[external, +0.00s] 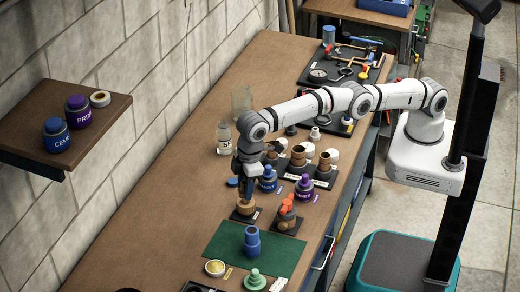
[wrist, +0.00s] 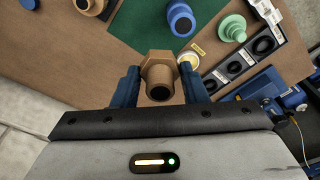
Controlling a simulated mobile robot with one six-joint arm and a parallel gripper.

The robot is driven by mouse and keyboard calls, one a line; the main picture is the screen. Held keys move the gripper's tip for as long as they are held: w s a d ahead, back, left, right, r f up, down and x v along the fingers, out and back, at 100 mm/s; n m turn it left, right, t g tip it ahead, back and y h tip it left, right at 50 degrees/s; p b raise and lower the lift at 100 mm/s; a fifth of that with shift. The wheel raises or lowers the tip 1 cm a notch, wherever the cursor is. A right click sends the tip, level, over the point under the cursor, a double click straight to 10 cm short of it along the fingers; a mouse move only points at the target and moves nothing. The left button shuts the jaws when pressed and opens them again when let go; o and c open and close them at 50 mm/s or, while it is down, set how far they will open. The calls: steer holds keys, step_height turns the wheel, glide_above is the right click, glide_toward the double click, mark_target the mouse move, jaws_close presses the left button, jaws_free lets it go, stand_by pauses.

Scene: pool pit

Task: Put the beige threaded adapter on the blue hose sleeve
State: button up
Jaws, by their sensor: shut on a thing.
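My gripper (external: 244,192) (wrist: 159,80) points down over the bench, its blue fingers shut on the beige threaded adapter (wrist: 158,68), whose hex collar and dark open bore show in the wrist view. In the external view a tan round piece (external: 245,208) shows just below the fingers, by a black plate; I cannot tell whether it is the held adapter. The blue hose sleeve (external: 252,240) stands upright on the green mat, nearer the camera than my gripper. It shows at the top of the wrist view (wrist: 181,19), apart from the adapter.
Orange fittings (external: 287,212) stand on a plate to the right. Blue (external: 268,181) and purple (external: 304,187) cans stand behind. The green mat (external: 285,258) has free room around the sleeve.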

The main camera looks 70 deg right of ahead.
steer(key=s+a+f, duration=0.2)
steer(key=s+a, duration=0.1)
steer(key=b, duration=0.2)
glide_above(250, 231)
steer(key=f, duration=0.3)
steer(key=shift+s+d+f, duration=0.2)
steer(key=shift+s+f, duration=0.05)
steer(key=shift+f, duration=0.05)
steer(key=shift+f+p, duration=0.55)
steer(key=shift+f, duration=2.1)
steer(key=shift+f, duration=0.15)
steer(key=o, duration=1)
steer(key=shift+c, duration=0.2)
